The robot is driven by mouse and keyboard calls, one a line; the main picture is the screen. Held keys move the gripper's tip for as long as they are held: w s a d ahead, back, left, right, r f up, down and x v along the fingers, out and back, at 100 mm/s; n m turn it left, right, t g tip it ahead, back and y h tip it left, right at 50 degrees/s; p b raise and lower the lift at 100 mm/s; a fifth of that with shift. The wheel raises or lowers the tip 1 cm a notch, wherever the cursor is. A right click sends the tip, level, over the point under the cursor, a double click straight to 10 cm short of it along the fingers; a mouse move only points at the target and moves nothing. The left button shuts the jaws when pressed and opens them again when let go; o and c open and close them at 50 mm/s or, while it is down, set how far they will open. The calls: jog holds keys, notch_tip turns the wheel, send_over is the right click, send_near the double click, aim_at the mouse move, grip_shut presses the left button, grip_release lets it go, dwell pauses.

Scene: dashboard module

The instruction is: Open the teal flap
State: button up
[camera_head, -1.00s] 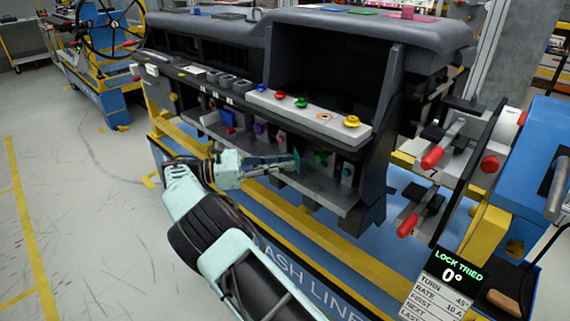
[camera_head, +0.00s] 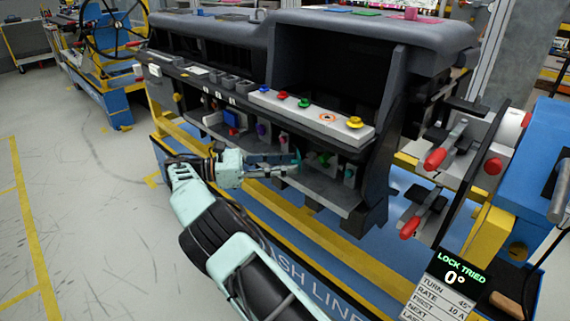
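A small teal piece (camera_head: 297,164), which may be the teal flap, shows at the tip of my gripper (camera_head: 288,168) in the lower bay of the dashboard module. My gripper reaches in from the left, its fingers pointing right along the row of coloured controls. The fingers overlap the teal piece, so I cannot tell whether they touch it or are open or shut. Another small teal part (camera_head: 348,174) sits on a pale block further right, beside a green knob (camera_head: 323,159).
Above the bay a grey ledge (camera_head: 305,112) carries red, green, blue and yellow buttons. An open shelf (camera_head: 320,190) lies below my gripper. Red-handled clamps (camera_head: 436,159) stand at the right.

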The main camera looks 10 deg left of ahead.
jog(key=shift+s+d+n+t, duration=0.15)
jog(key=shift+d+n+t, duration=0.15)
jog(key=shift+n+t, duration=0.5)
jog(key=shift+d+t+y, duration=0.1)
jog(key=shift+t+y, duration=0.3)
